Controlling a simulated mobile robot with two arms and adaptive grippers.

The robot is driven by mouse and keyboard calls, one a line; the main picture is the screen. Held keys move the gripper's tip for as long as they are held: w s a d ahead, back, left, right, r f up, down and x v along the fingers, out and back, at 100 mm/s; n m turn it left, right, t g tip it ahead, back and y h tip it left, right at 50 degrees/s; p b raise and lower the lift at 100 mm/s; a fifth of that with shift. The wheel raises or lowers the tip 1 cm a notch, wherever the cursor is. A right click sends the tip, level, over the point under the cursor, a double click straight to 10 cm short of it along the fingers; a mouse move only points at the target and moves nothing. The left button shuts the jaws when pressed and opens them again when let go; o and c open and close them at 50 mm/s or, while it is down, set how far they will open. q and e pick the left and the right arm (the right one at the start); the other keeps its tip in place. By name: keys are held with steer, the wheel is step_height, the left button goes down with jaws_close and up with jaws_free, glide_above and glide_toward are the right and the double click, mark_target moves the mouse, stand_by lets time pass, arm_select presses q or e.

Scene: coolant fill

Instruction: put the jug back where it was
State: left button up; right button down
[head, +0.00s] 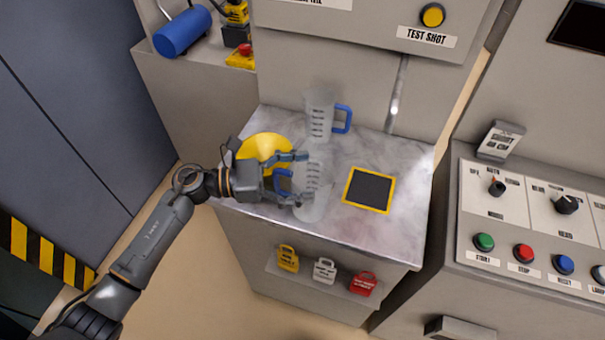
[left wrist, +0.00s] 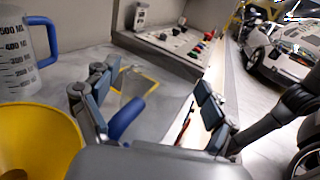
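A clear jug (head: 316,184) with dark markings is at the front of the marble counter, its blue handle (head: 283,183) towards the left. My left gripper (head: 299,179) is at this handle with its fingers spread apart. In the left wrist view the handle (left wrist: 127,117) lies between the spread fingers, nearer the left one, with a gap to the right one. The jug seems to stand on the counter; its base is hard to make out. A second clear jug (head: 319,118) with a blue handle stands behind. My right gripper is not in view.
A yellow funnel (head: 262,146) is close behind my left gripper. A black pad with a yellow border (head: 370,189) lies bare on the counter, right of the front jug. Several coloured tags (head: 324,270) hang below the counter's front edge. A control panel (head: 530,215) stands at the right.

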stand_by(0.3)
arm_select(q)
steer(key=shift+r, duration=0.15)
steer(key=shift+a, duration=0.2)
steer(key=s+a+b, duration=0.1)
steer(key=a+b, duration=0.3)
steer(key=a, duration=0.7)
steer(key=shift+s+a, duration=0.25)
steer(key=shift+s, duration=0.05)
steer(key=shift+a+r, duration=0.1)
